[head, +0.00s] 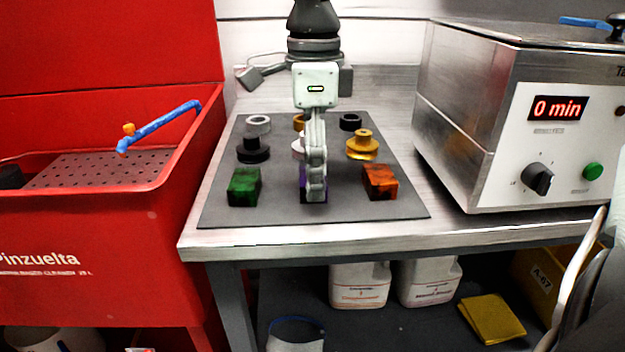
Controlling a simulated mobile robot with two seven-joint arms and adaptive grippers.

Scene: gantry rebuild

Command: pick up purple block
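The purple block (302,178) sits on the dark grey mat in the front row, between a green block and an orange block. It is mostly hidden behind my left gripper (316,192), which comes down from above. Only narrow purple edges show on either side of the fingers. The fingers point down and are seen edge-on, one in front of the other, with their tips at the block's height. I cannot tell whether they are open or touch the block. My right gripper does not show clearly; a dark and silver part at the lower right edge seems to be mine.
The green block (244,186) and orange block (380,182) stand on either side. Behind are a black part (252,150), a gold part (362,146) and several rings on the mat (270,213). A red washer (90,230) stands left, a steel bath (520,110) right.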

